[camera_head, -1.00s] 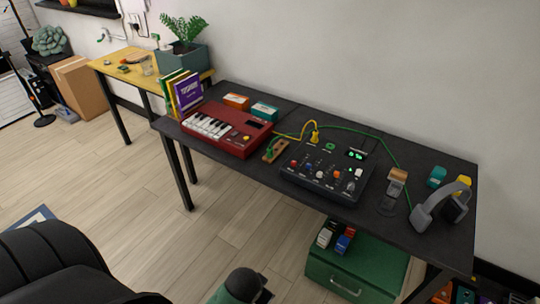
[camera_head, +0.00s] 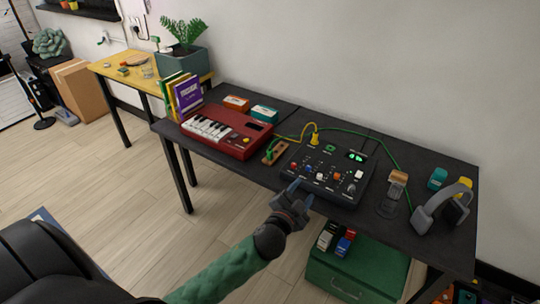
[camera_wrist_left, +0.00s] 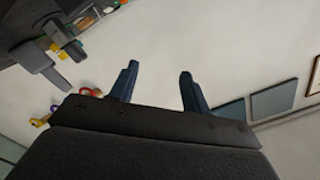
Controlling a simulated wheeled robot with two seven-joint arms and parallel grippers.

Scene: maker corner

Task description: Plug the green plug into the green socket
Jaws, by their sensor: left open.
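The green plug (camera_head: 270,153) stands in a small wooden block (camera_head: 275,156) between the red keyboard and the black mixer, with a green cable running from it. The green socket (camera_head: 330,149) is on the top face of the black mixer (camera_head: 335,194), right of a yellow plug (camera_head: 314,136). My left gripper (camera_head: 302,190) is in front of the mixer's near edge, apart from the plug and below right of it in the picture. Its two fingers are spread and empty in the left wrist view (camera_wrist_left: 158,85). My right gripper is not in view.
A red keyboard (camera_head: 228,138) stands left of the block. A phone stand (camera_head: 392,192) and grey headphones (camera_head: 440,207) are at the right of the black table. The green cable arcs behind the mixer. A green box (camera_head: 355,268) sits below the table.

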